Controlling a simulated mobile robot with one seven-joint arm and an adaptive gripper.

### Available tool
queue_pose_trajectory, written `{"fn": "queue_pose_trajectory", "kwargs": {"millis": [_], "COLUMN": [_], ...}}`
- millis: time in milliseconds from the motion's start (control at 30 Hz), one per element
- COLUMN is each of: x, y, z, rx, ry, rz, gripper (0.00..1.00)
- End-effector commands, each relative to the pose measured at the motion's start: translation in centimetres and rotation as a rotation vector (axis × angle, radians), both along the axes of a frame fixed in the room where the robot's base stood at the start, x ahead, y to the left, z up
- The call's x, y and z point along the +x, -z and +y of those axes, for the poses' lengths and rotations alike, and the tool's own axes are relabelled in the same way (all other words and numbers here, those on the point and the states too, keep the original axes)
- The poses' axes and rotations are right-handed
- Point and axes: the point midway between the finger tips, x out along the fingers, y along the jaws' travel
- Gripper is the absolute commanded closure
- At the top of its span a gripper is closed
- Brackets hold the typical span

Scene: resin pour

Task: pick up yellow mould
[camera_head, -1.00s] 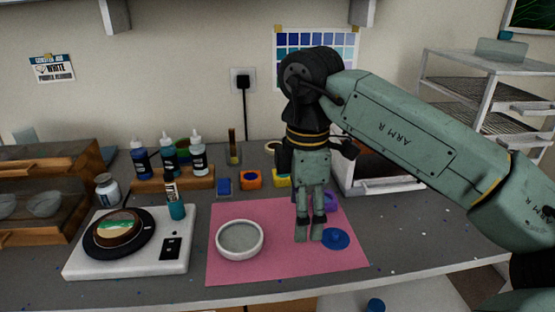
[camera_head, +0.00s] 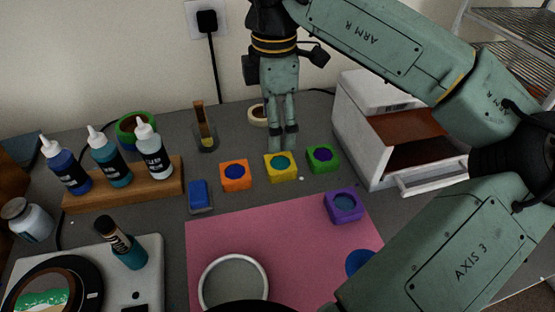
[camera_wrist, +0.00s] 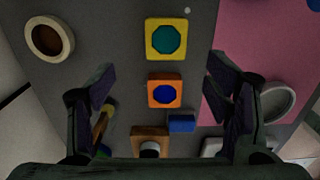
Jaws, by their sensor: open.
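The yellow mould (camera_head: 281,173) is a small square block with a teal octagonal centre. It sits on the grey bench between the orange mould (camera_head: 235,183) and the green mould (camera_head: 325,165). My gripper (camera_head: 283,145) points down, and its fingertips appear just above and behind the yellow mould in the head view. In the wrist view the yellow mould (camera_wrist: 151,38) lies beyond the open, empty fingers (camera_wrist: 160,80). There the orange mould (camera_wrist: 154,90) shows between the fingers. The gripper's height above the bench is hard to tell.
A purple mould (camera_head: 343,214) stands on the pink mat (camera_head: 215,240) in front. A blue block (camera_head: 199,194) lies left of the orange mould. A bottle rack (camera_head: 110,188) stands at left. A white open-fronted box (camera_head: 365,130) stands close on the right.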

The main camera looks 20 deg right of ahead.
Motion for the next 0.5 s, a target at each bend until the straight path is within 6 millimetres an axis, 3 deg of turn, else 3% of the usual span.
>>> {"fn": "queue_pose_trajectory", "kwargs": {"millis": [100, 500], "x": [-0.1, -0.8], "y": [2.6, 7.5], "z": [0.0, -0.9], "rx": [0.002, 0.002], "ry": [-0.002, -0.001], "rz": [0.001, 0.001], "gripper": [0.28, 0.28]}}
